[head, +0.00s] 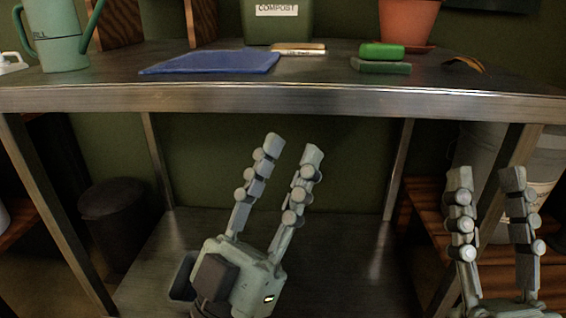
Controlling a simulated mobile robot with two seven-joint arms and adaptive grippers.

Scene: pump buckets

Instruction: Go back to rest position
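My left gripper (290,150) is in the lower middle of the head view, in front of the metal table (280,99). Its two fingers point up and stand apart, with nothing between them. My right gripper (487,180) is at the lower right, also pointing up. Its fingers are spread and nothing is held between them. Both grippers show below the table's front edge, against the space under the tabletop.
On the tabletop are a green watering can (62,38), a blue cloth-like sheet (210,62), a compost bin (277,28), a terracotta pot (407,22) and a green block (381,51). A dark bin (117,212) stands below left. A whitish bucket (540,165) stands behind my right gripper.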

